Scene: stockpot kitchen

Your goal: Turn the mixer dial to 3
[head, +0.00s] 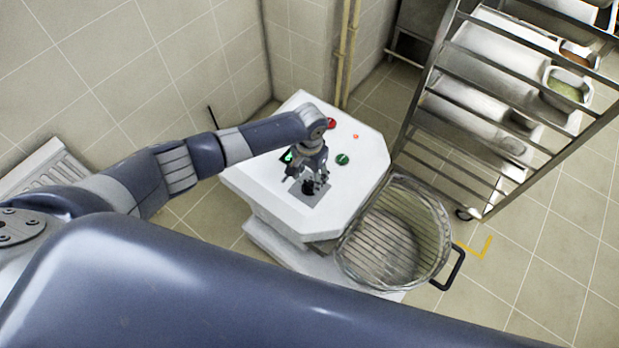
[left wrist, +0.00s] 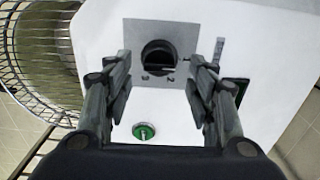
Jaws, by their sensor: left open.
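The mixer (head: 262,184) is a white cabinet with a flat top in the middle of the head view. Its black dial (head: 309,188) sits on a grey plate, and my left gripper (head: 312,182) is right above it, partly covering it. In the left wrist view the dial (left wrist: 159,56) lies ahead, between and beyond the fingertips of my left gripper (left wrist: 158,62). The fingers are spread open and hold nothing. My right gripper is in neither view.
A green button (head: 342,159) and a red button (head: 331,123) are on the mixer top. A green-lit display (head: 288,157) is by my left wrist. A wire-guarded bowl (head: 393,244) stands in front. A metal rack (head: 452,110) with trays stands at right.

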